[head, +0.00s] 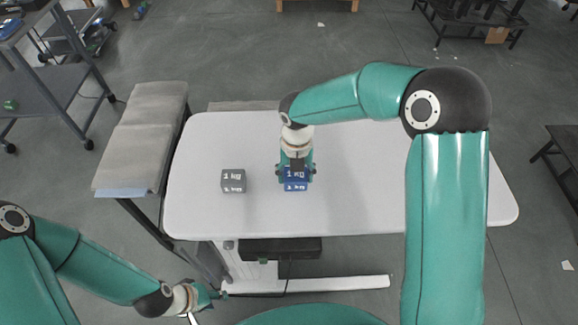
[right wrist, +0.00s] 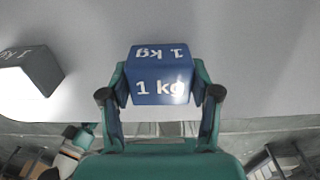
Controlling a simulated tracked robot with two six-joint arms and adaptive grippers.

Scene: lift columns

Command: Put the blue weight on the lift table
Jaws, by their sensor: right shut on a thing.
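The blue weight (head: 295,184), a cube marked 1 kg, is at the middle of the white lift table (head: 400,200). In the right wrist view the blue weight (right wrist: 160,78) sits between the two fingers of my right gripper (right wrist: 160,95). I cannot tell whether its underside touches the tabletop. My left gripper (head: 210,295) is low at the bottom left, in front of the table and away from the weight; its fingers are too small to read.
A grey 1 kg weight (head: 233,181) stands on the table left of the blue one; it also shows in the right wrist view (right wrist: 30,70). A grey padded bench (head: 140,140) stands beside the table's left edge. The tabletop's right part is clear.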

